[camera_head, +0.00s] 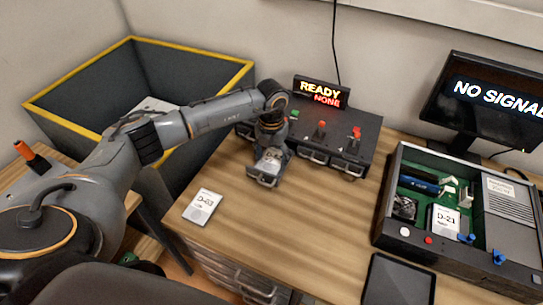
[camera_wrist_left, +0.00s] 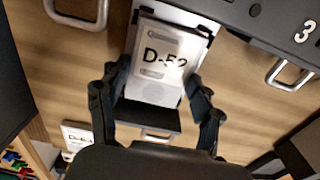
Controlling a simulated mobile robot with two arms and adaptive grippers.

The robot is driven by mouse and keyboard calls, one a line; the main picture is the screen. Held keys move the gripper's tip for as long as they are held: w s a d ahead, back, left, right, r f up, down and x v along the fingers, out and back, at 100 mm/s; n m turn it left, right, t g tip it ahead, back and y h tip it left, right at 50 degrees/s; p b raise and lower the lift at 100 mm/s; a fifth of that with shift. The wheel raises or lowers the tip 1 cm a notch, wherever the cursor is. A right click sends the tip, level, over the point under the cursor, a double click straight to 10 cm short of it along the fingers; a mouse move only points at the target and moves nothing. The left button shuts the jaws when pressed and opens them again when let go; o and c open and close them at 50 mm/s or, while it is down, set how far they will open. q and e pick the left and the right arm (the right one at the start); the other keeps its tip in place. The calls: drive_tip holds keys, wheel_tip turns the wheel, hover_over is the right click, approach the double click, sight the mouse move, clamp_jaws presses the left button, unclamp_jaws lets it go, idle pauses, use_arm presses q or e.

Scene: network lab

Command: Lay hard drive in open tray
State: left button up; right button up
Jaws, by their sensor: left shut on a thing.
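A white hard drive (camera_wrist_left: 158,58) with a "D-5…" label, last digit unclear, sits between the two dark fingers of my left gripper (camera_wrist_left: 155,85) in the left wrist view. The gripper is shut on its sides. Below it is the pulled-out dark open tray (camera_wrist_left: 148,116) with a metal front handle. The drive overlaps the tray; whether it rests flat on the floor of the tray I cannot tell. In the head view my left gripper (camera_head: 270,150) is over this tray (camera_head: 263,181) at the front left of the dark drive dock (camera_head: 335,135). My right gripper is out of view.
Another drive (camera_head: 203,206) lies on the wooden desk (camera_head: 290,235) left of centre. An open computer case (camera_head: 386,225) holding drive D-21, a tablet (camera_head: 398,282) and a monitor (camera_head: 490,100) stand right. A yellow-rimmed bin (camera_head: 190,49) is behind left. The desk's middle is clear.

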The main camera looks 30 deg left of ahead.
use_arm(q)
drive_tip(key=o, duration=2)
drive_tip(key=shift+r+p, duration=2.85)
drive_tip(key=shift+r, duration=1.2)
